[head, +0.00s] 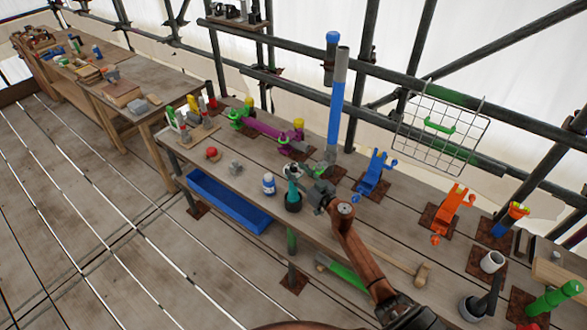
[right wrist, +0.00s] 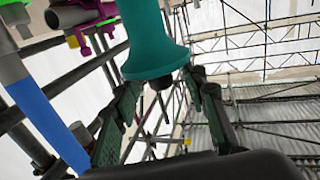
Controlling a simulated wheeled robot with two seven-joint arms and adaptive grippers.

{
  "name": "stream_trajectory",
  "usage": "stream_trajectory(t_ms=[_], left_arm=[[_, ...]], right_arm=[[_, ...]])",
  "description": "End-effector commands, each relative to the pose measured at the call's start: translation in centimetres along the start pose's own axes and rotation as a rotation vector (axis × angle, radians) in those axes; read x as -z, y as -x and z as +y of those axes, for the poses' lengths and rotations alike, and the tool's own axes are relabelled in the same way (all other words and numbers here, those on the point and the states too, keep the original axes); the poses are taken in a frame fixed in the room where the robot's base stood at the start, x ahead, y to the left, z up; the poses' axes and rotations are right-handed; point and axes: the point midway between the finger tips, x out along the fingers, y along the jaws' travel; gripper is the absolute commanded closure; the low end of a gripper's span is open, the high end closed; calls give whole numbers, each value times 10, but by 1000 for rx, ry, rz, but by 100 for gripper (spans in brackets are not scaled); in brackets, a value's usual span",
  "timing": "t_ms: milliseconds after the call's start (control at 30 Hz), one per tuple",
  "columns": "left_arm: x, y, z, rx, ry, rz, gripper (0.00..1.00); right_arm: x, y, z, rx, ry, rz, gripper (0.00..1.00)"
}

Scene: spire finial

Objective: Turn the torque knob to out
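A teal handle-like piece (head: 292,188) stands upright in a dark round holder (head: 293,203) near the front edge of the long wooden bench. My right gripper (head: 297,178) is beside the teal piece. In the right wrist view the teal piece (right wrist: 150,45) is close up, its flared end at the tips of the green-padded fingers (right wrist: 163,85). The fingers stand apart with a clear gap. I cannot tell whether they touch it. No label marks a torque knob; a red round knob (head: 211,152) sits on the bench to the left. My left gripper is not in view.
Close by stand a white-and-blue bottle (head: 269,184), a tall blue post (head: 336,110) and a blue clamp (head: 374,172). An orange clamp (head: 452,208) and a mallet (head: 420,272) are right. A blue bin (head: 226,203) hangs below the bench edge.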

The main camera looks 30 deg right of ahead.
Motion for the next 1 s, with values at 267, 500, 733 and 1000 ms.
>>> stream_trajectory(t_ms=[267, 500, 733, 1000], left_arm=[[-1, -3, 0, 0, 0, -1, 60], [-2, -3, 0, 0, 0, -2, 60], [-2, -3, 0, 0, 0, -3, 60], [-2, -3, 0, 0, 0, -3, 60]], right_arm=[[0, -22, 0, 0, 0, 0, 60], [0, -23, 0, 0, 0, 0, 60], [0, -23, 0, 0, 0, 0, 76], [0, -23, 0, 0, 0, 0, 94]])
